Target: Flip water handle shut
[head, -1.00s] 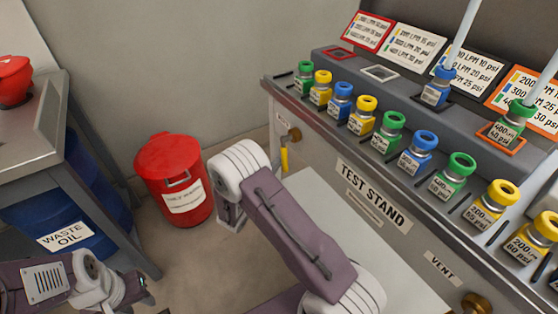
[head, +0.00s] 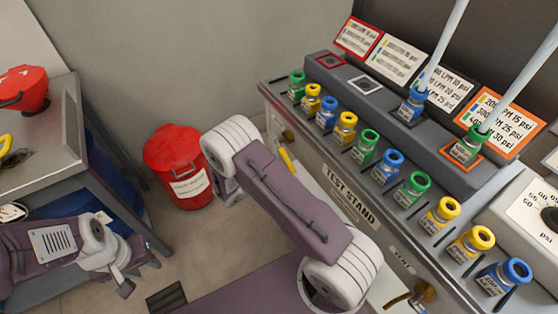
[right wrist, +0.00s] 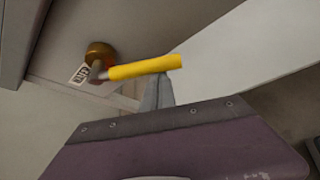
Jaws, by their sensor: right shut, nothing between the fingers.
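The water handle is a yellow lever (head: 287,159) at the test stand's left end, below a brass valve (head: 288,137). In the head view it slants down to the right. In the right wrist view the yellow lever (right wrist: 145,68) runs out to the right from the brass valve body (right wrist: 99,56), beside a small tag. My right gripper (right wrist: 158,88) is shut and empty, its fingertips at the lever's outer part; contact is unclear. In the head view my right arm hides its fingers. My left gripper (head: 132,268) is at lower left, away from the stand; its jaw opening is unclear.
The test stand (head: 352,203) carries a row of coloured fittings and two pale hoses. A red waste bin (head: 178,165) stands on the floor left of my right arm. A metal bench (head: 55,130) with a red can (head: 22,88) is at left.

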